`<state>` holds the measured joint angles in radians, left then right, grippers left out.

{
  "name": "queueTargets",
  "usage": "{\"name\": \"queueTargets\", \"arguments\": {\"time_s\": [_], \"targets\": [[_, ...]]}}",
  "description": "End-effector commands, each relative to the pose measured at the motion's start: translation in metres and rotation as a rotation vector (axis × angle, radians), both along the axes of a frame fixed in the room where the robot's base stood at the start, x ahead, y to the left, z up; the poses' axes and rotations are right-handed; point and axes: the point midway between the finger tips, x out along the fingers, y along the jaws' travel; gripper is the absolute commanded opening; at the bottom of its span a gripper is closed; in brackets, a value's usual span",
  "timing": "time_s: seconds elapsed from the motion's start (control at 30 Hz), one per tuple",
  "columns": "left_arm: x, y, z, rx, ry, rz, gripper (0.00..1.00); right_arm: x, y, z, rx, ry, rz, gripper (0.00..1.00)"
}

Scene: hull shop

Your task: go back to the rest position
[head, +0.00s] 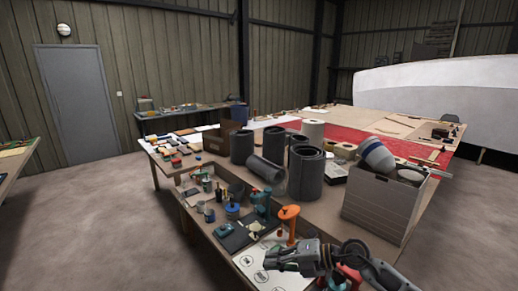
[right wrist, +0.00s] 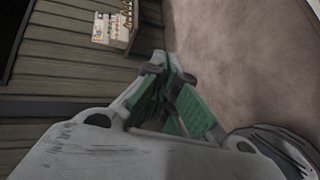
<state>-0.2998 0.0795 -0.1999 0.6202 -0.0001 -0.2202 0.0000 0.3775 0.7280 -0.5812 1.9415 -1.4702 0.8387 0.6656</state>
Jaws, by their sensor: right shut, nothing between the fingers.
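My right gripper (head: 274,262) is in the lower middle of the head view, above the near end of the workbench (head: 165,168). Its arm comes in from the lower right. In the right wrist view its green-padded fingers (right wrist: 174,82) are closed together with nothing between them. Bare floor and a ribbed wall show beyond the fingertips there. My left gripper is not in view.
An orange-topped stand (head: 290,213) rises close behind the right gripper. A grey crate (head: 378,205) stands to its right, and dark rolls (head: 306,170) stand farther back. White printed sheets (head: 248,262) lie beside the gripper. The floor (head: 90,225) at left is clear.

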Motion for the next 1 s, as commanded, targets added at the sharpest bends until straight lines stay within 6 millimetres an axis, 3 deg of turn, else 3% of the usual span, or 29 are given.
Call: {"name": "queueTargets", "arguments": {"time_s": [0.2, 0.47, 0.77, 1.0], "targets": [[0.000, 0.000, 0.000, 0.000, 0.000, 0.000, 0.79, 0.001, 0.021, 0.041, 0.247, -0.015, -0.093, 0.00], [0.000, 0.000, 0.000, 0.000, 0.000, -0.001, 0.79, 0.010, 0.019, 0.085, 0.512, -0.003, -0.255, 0.00], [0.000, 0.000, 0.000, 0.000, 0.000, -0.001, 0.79, 0.027, -0.011, 0.113, 0.767, 0.056, -0.499, 0.00], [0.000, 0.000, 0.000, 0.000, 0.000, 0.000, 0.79, 0.040, -0.050, 0.112, 0.920, 0.139, -0.728, 0.00]]}}
